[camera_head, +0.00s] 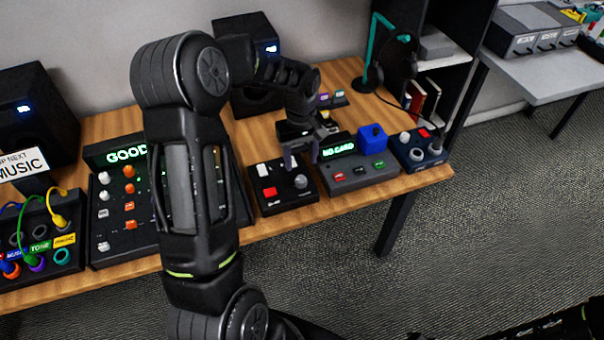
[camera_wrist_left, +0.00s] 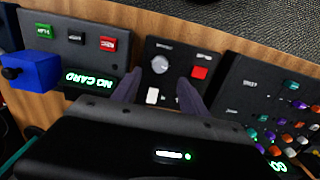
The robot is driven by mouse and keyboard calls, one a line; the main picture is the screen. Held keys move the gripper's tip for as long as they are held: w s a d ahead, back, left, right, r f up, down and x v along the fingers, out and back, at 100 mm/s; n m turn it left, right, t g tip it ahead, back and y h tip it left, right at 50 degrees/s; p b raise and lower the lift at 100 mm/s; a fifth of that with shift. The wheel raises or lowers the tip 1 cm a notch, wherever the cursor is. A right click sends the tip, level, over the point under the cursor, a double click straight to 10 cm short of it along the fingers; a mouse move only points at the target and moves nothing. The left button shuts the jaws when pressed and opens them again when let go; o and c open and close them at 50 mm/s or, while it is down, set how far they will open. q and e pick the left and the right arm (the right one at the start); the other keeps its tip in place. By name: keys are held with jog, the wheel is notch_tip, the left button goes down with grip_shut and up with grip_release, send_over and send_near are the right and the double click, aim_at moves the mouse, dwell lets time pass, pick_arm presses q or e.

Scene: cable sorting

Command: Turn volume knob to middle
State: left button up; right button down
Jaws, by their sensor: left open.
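A small black control box (camera_head: 278,203) stands on the wooden table, below my left gripper. It carries a round grey knob (camera_head: 300,181), a red button (camera_head: 269,192) and a white switch (camera_head: 263,170). In the left wrist view the knob (camera_wrist_left: 160,64) shows beyond the fingertips, with small lettering too blurred to read surely. My left gripper (camera_head: 302,157) is open and points down over the box, with nothing between its fingers. In the wrist view its two fingers (camera_wrist_left: 158,88) stand apart on either side of the white switch, short of the knob. My right gripper is out of view.
A "NO CARD" box (camera_head: 345,183) with a blue block (camera_head: 372,137) stands close to the right. A button panel (camera_head: 107,250) is to the left, partly behind my arm. Another knob box (camera_head: 432,158) is near the table's right end. Speakers (camera_head: 38,122) stand behind.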

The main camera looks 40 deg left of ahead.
aim_at(301, 179)
pick_arm(q)
notch_tip(301, 179, down, 8)
jog(key=shift+r+p, duration=0.2)
jog(key=shift+p, duration=0.55)
jog(key=shift+c, duration=0.2)
grip_shut()
